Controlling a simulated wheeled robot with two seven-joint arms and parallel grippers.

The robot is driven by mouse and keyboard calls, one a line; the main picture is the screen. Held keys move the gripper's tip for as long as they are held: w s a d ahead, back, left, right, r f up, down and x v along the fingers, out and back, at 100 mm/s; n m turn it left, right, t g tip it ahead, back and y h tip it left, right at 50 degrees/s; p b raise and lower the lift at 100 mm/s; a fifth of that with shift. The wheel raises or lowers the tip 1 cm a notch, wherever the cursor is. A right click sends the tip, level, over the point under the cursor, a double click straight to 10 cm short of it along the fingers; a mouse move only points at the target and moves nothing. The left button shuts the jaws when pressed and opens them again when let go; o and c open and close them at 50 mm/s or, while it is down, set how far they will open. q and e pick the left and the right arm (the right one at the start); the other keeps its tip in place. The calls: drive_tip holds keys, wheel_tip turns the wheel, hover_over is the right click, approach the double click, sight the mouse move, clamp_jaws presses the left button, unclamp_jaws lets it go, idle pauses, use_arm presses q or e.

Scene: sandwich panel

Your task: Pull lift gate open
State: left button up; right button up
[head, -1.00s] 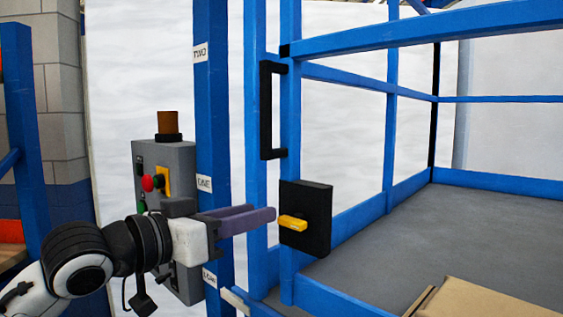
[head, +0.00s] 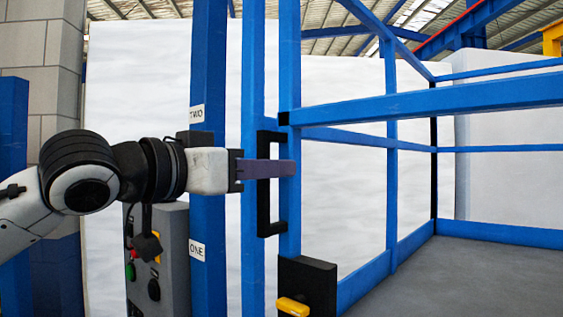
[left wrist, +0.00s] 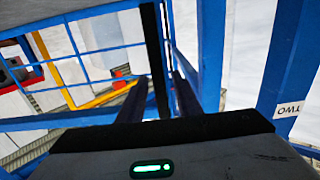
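The lift gate has a blue upright post (head: 289,70) with a black vertical handle (head: 265,215). A black latch box (head: 318,280) with a yellow lever (head: 292,306) sits below it. My left gripper (head: 270,169) is level with the handle's middle, its purple fingers pointing right across it. In the left wrist view the black handle (left wrist: 153,40) runs down between the two fingers of my left gripper (left wrist: 165,95), which stand apart. Contact with the handle cannot be told. My right gripper is not in view.
A fixed blue post (head: 208,60) with labels stands left of the gate, behind my left arm. A grey control box (head: 172,265) with buttons hangs beside it. Blue rails (head: 440,103) enclose the grey lift floor (head: 440,280) at right.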

use_arm(q)
drive_tip(key=shift+x, duration=1.7)
clamp_jaws()
